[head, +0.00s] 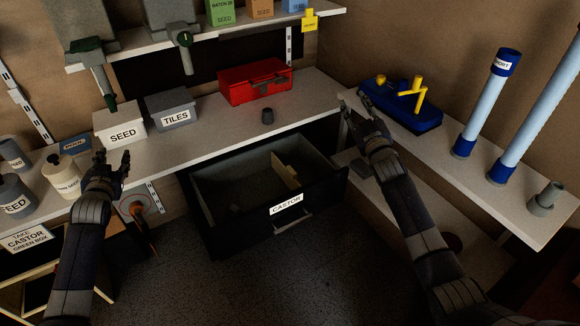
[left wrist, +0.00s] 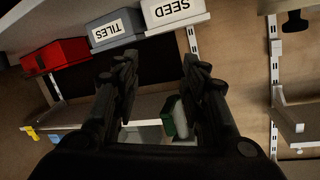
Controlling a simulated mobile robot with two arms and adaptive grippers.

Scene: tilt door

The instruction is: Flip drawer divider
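A dark drawer (head: 232,226) labelled CASTOR is pulled open below the middle of the counter. A flat tan divider (head: 287,176) stands tilted inside it, right of centre; its lower edge is hard to make out. My left gripper (head: 112,158) is open and empty, in front of the counter and well left of the drawer. Its spread fingers also show in the left wrist view (left wrist: 158,68), with nothing between them. My right gripper (head: 353,98) is open and empty, above and right of the drawer, near the counter corner. Neither gripper touches the divider.
A blue tray (head: 405,112) and tall blue tubes (head: 487,102) stand right. Floor before the drawer is clear.

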